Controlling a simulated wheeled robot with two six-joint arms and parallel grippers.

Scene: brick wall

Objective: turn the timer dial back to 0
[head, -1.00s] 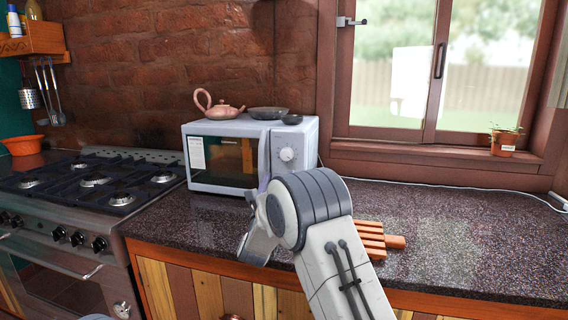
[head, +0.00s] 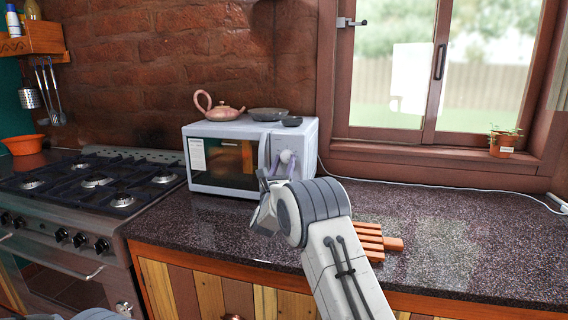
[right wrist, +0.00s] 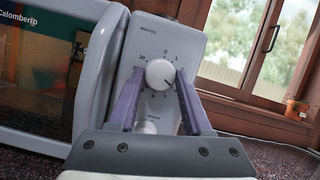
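The timer dial (right wrist: 160,73) is a round white knob on the microwave's light grey control panel, with numbers printed around it. Its mark seems to point to the lower right, away from the 0 at the top. In the head view the dial (head: 286,156) shows just above my right gripper (head: 283,168). In the right wrist view my right gripper (right wrist: 159,75) is open. Its two purple fingers reach toward the panel, one on each side of the dial. I cannot tell whether they touch it. My left gripper is not in view.
The white microwave (head: 226,132) stands on the dark speckled counter (head: 450,220). A pink teapot (head: 222,112) and dark dishes (head: 268,114) sit on top. A wooden slatted rack (head: 372,238) lies to the right. A gas stove (head: 90,190) is at left.

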